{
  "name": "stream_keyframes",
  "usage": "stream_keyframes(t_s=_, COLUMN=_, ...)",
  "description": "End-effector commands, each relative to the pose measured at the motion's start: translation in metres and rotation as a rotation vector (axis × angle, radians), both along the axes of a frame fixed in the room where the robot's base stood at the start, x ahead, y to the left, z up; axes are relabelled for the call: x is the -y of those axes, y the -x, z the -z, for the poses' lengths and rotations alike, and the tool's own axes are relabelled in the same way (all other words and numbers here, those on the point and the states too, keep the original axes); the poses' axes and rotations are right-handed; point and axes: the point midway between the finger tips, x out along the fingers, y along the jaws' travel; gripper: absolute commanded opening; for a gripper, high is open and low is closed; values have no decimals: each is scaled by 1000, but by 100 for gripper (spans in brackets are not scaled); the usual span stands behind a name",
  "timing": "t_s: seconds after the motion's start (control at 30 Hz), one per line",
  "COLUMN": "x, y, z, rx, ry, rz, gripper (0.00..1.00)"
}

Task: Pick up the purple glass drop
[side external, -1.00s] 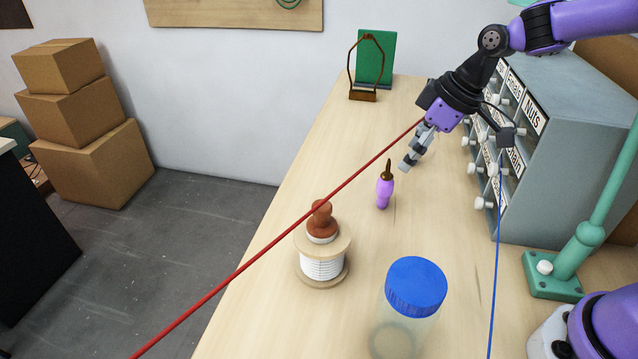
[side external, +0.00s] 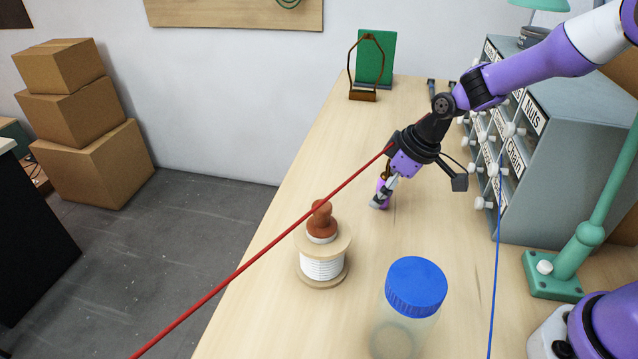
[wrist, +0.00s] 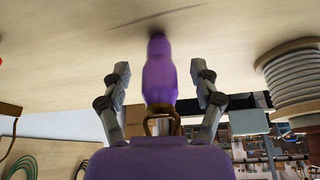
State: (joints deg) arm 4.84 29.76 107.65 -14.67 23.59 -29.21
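The purple glass drop (wrist: 158,75) stands on the table between the two fingers in the wrist view, with its brown metal top toward my palm. In the side view, the drop (side external: 388,201) is mostly hidden behind my fingers. My gripper (wrist: 160,80) is open around it, with a gap between each finger and the glass. In the side view my gripper (side external: 382,198) reaches down at the drop, tilted toward the left.
A wire spool (side external: 323,268) with a brown knobbed piece (side external: 321,222) on top stands to the left. A blue-lidded jar (side external: 415,288) stands in front. A labelled drawer cabinet (side external: 560,150) is at right. A red line (side external: 260,252) and a blue line (side external: 496,250) cross the view.

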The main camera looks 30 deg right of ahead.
Motion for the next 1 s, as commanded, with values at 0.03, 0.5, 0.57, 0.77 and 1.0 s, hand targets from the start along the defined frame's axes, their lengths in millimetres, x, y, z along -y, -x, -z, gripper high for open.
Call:
stream_keyframes(t_s=0.03, x=0, y=0, z=0, rx=0, ry=0, rz=0, gripper=48)
stream_keyframes(t_s=0.5, x=0, y=0, z=0, rx=-2, ry=0, rz=1, gripper=0)
stream_keyframes(t_s=0.57, x=0, y=0, z=-2, rx=-2, ry=-1, rz=1, gripper=0)
stream_keyframes(t_s=0.77, x=1, y=0, z=-19, rx=2, ry=0, rz=2, gripper=0)
stream_keyframes(t_s=1.0, x=-22, y=15, z=-57, rx=3, ry=0, rz=-6, gripper=0)
